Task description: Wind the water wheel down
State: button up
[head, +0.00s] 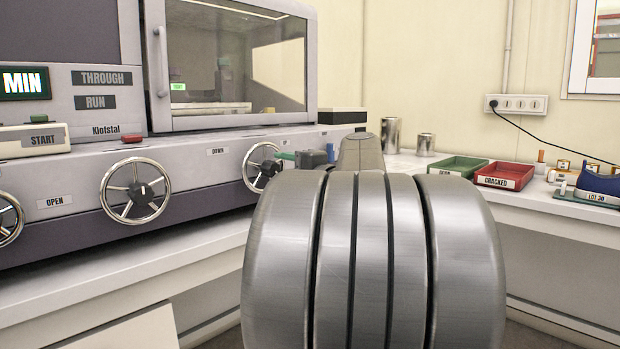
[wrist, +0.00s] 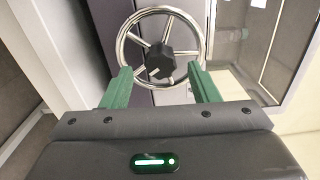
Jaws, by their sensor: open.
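Three chrome handwheels are on the front of the grey machine in the head view: one cut by the left edge (head: 8,220), a middle one (head: 136,191) and a right one (head: 262,167). An OPEN label is left of the middle wheel and a DOWN label is left of the right wheel. No label naming water is readable. My gripper (head: 290,156) is close to the right wheel, partly hidden behind my arm. In the wrist view, my green fingers (wrist: 159,76) are open and empty, with a spoked, dark-hubbed wheel (wrist: 160,52) ahead between them. Contact cannot be told.
The machine has a glass door (head: 238,60) above the wheels, a START box (head: 35,140) and a MIN display (head: 23,82). At right on the bench are metal cylinders (head: 390,135), a green tray (head: 443,169) and a red CRACKED tray (head: 505,180).

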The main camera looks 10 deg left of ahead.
jog(key=p+v, duration=0.1)
jog(key=v, duration=1)
jog(key=shift+p, duration=0.4)
